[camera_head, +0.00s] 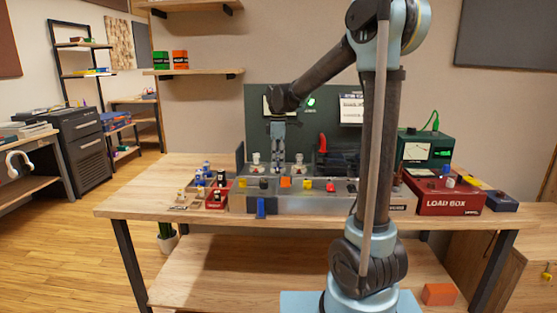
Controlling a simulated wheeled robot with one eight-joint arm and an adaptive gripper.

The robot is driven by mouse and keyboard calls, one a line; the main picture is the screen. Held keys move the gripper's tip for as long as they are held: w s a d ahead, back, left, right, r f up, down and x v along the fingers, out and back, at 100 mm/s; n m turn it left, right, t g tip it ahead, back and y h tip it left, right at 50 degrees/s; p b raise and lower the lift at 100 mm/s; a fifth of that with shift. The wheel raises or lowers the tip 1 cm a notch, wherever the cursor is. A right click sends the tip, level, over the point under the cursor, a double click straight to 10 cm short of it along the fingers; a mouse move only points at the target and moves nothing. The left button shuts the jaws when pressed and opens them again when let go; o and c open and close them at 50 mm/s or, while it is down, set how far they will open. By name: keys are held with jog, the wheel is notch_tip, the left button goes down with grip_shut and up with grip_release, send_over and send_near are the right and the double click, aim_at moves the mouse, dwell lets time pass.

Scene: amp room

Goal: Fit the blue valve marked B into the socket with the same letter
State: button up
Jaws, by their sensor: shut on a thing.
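My gripper (279,168) points down over the middle of the grey amp chassis (338,203) on the bench. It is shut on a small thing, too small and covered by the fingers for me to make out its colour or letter. Pale valve-like pieces stand on the chassis on either side of it, one to the left (256,160) and one to the right (299,165). Small blue-topped pieces (206,166) stand in the red tray (216,203) to the left of the chassis. The sockets and their letters cannot be read from here.
A red load box (447,195) and a green meter (426,150) stand at the right of the bench (140,203). A dark panel (325,105) rises behind the chassis. Coloured knobs line the chassis front. A blue piece (261,208) is at its front edge. The bench's left end is clear.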

jog(key=shift+f, duration=0.25)
jog(key=o, duration=1.1)
jog(key=shift+o, duration=0.2)
jog(key=shift+r, duration=0.1)
notch_tip(320, 180, up, 12)
jog(key=shift+f, duration=0.15)
